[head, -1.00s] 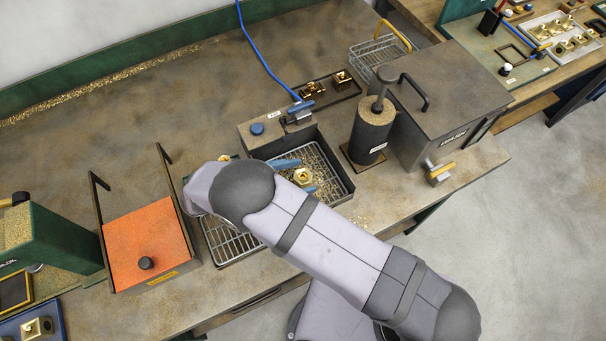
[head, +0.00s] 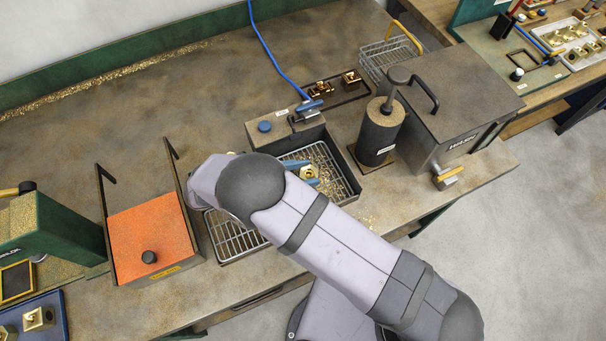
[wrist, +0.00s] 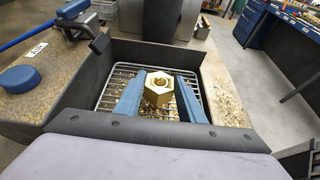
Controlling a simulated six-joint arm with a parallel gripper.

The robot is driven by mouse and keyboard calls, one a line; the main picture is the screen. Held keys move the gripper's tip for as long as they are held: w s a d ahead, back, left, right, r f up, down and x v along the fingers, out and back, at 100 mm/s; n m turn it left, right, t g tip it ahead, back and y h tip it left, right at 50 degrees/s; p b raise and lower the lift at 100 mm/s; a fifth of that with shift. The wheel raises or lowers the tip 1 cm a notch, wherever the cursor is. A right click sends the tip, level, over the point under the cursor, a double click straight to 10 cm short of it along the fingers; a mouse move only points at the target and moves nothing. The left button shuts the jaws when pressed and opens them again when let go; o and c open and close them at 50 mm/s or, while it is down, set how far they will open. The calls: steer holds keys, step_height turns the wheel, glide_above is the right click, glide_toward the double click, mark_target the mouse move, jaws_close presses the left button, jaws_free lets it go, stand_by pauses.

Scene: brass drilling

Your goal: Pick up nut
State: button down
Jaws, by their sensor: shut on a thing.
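The brass hex nut (wrist: 157,88) is between the two blue fingers of my gripper (wrist: 159,91) in the wrist view, with its hole facing up. The fingers press on it from both sides, so my gripper is shut on it. In the head view the nut (head: 311,171) shows between the blue fingertips, over the dark bin (head: 347,197) with a wire rack in it. My arm hides part of the rack and most of my gripper there. I cannot tell whether the nut still touches the rack.
The bin's dark walls (wrist: 84,76) stand close around my fingers. A blue knob (wrist: 18,79) and a hose nozzle (head: 309,106) are at its back edge. A dark cylinder (head: 378,137) and a lidded box (head: 445,100) stand to the right, an orange-lidded box (head: 150,235) to the left.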

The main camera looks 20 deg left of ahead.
steer(key=shift+r+b, duration=1.25)
steer(key=shift+r, duration=3.15)
